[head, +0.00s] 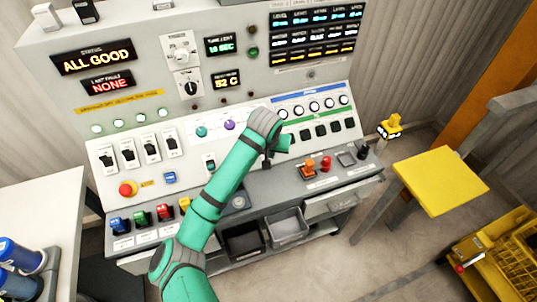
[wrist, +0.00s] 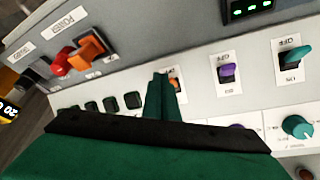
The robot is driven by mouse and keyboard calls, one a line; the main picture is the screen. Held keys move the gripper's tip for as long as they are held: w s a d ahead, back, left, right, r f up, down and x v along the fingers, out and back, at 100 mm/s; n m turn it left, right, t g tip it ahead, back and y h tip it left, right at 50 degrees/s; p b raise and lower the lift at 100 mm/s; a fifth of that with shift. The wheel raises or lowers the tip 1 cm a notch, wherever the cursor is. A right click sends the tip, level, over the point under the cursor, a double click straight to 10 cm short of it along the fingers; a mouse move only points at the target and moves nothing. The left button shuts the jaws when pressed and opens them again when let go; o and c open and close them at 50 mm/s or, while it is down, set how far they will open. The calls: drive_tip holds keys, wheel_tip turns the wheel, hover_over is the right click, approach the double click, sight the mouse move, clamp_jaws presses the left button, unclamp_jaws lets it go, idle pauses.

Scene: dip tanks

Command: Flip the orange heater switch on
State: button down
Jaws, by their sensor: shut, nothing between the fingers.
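The small orange switch (wrist: 176,85) shows in the wrist view on a white plate, partly covered by my fingers. Which way it is tipped is hard to tell. In the head view it is hidden behind my arm. My gripper (wrist: 160,80) is shut and empty, with its fingertips just left of the orange switch in the wrist view. I cannot tell whether they touch it. In the head view, my gripper (head: 268,161) is low over the sloped console front.
A purple switch (wrist: 227,72) and a teal switch (wrist: 292,58) stand in the same row, to the right in the wrist view. A larger orange lever (head: 308,168) and a red one (head: 326,164) stand on the console's lower ledge. Black buttons (head: 320,130) lie close by.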

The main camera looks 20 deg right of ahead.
drive_tip(key=shift+w+a+f, duration=0.1)
drive_tip(key=shift+f, duration=0.25)
drive_tip(key=shift+f, duration=0.35)
drive_tip(key=shift+f, duration=0.1)
drive_tip(key=shift+a+f, duration=0.1)
drive_tip(key=shift+f, duration=0.1)
drive_tip(key=shift+d+f, duration=0.25)
drive_tip(key=shift+f, duration=0.3)
drive_tip(key=shift+a+f, duration=0.1)
drive_tip(key=shift+w, duration=0.3)
